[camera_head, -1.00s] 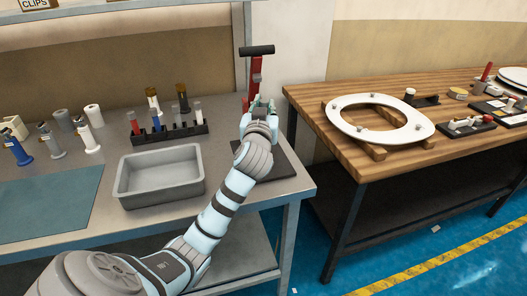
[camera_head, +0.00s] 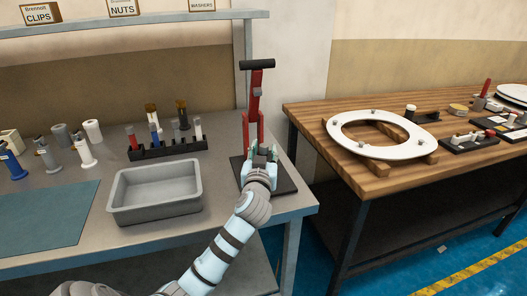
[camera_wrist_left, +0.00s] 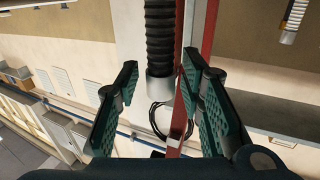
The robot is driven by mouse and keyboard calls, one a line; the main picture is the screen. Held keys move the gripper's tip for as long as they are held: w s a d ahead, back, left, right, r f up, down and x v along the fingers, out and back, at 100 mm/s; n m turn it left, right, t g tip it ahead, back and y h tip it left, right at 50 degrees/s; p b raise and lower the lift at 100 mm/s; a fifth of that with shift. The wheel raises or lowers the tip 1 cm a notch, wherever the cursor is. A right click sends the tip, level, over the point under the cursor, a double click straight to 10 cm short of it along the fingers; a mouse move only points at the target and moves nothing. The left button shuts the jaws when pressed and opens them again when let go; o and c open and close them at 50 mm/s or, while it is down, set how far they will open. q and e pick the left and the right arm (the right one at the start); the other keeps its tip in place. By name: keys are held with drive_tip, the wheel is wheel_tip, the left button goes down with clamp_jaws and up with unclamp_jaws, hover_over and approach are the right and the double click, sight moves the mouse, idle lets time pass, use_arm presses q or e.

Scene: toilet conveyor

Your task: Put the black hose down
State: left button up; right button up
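In the left wrist view the black ribbed hose (camera_wrist_left: 159,38) with a pale metal collar at its lower end is upright, just beyond my fingertips. My left gripper (camera_wrist_left: 158,82) is open, with a wide gap between its teal fingers; none visibly clamps the hose. A red bar of the stand runs close to the right finger. In the head view my left gripper (camera_head: 262,152) is in front of the red stand (camera_head: 257,100) with a black crossbar on top. I cannot make out the hose clearly there. My right gripper is out of view.
The stand's dark base plate (camera_head: 284,181) lies on the grey bench. A grey bin (camera_head: 157,208) and a black rack (camera_head: 168,149) of small parts are to its left. A wooden table (camera_head: 350,168) with a white toilet seat (camera_head: 383,151) stands to the right, across a gap.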

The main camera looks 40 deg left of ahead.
use_arm(q)
drive_tip(key=shift+r, duration=0.3)
drive_tip(key=shift+s+d+p, duration=0.15)
drive_tip(key=shift+s+p, duration=0.05)
drive_tip(key=shift+p, duration=0.15)
drive_tip(key=v, duration=1.1)
drive_tip(key=shift+s+p, duration=0.2)
drive_tip(key=shift+p, duration=0.2)
